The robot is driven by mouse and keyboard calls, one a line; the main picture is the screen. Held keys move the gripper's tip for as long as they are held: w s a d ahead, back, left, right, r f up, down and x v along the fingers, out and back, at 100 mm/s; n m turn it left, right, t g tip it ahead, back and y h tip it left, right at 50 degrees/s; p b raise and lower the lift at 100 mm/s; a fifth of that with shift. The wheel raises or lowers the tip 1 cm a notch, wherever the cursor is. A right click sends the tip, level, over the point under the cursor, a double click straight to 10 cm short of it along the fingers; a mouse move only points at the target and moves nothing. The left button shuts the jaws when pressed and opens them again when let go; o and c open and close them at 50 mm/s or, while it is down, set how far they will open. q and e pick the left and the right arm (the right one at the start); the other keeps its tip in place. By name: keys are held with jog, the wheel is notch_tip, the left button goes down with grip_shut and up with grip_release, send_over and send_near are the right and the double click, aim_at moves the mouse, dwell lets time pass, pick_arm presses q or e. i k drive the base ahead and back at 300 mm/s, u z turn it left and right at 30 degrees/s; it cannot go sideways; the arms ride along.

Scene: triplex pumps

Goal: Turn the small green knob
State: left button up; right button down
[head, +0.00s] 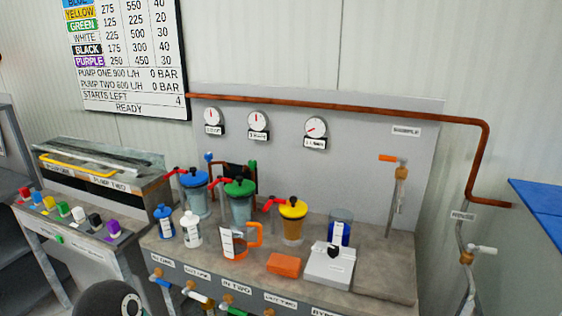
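Several small green parts show in the head view, and I cannot tell for sure which is the small green knob. One green block (62,209) sits in a row of coloured ones on the sloped panel at the left. A smaller green piece (59,239) is on that panel's front face. A green valve handle (236,312) is at the bottom edge, below the bench front, partly cut off. A larger green lid (240,187) tops a clear pot on the bench.
The bench (380,262) carries blue- and yellow-lidded pots, bottles, an orange-handled jug (240,240), an orange block (284,264) and a white box (329,264). Gauges and a copper pipe (340,107) are on the wall behind. A dark rounded shape (108,300) covers the lower left.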

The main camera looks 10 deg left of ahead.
aim_at(252, 164)
jog(key=u, duration=0.3)
jog(key=i, duration=0.2)
jog(key=z, duration=2.4)
jog(key=k, duration=1.55)
jog(key=u, duration=1.15)
jog(key=i, duration=1.05)
